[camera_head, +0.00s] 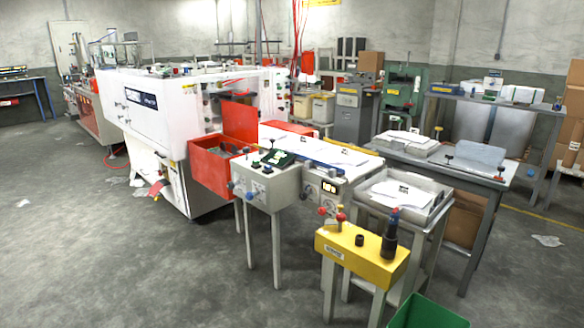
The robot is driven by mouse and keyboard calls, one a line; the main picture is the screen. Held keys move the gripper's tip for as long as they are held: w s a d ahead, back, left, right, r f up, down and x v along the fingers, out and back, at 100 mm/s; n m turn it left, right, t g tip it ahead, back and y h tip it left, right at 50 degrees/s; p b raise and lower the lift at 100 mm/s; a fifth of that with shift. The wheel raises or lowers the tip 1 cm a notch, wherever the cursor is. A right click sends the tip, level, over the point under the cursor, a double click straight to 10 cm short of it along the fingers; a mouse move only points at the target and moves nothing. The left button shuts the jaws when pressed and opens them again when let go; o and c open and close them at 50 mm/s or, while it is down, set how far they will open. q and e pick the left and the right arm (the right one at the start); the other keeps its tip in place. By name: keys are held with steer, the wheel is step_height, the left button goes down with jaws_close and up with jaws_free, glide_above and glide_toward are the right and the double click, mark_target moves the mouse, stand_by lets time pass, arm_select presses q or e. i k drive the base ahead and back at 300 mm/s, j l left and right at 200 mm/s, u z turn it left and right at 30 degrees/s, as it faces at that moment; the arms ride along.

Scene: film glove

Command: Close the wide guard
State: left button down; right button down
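A large white machine (170,110) stands left of centre. On its near right end is a red open-topped box (210,168), and a red panel (241,120) stands upright behind it. No label marks a wide guard, and I cannot tell for certain whether this red panel is it. The machine's side has a dark window-like opening (238,97). Neither of my grippers shows in the head view.
A grey control box on legs (266,186) stands in front of the red box. A yellow control box (362,256) and a green bin (428,314) are at the lower right. Tables with papers (405,143) fill the right. The floor at lower left is clear.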

mark_target(246, 131)
steer(key=i+j+u, duration=0.55)
steer(key=i+u, duration=0.65)
steer(key=i, duration=0.9)
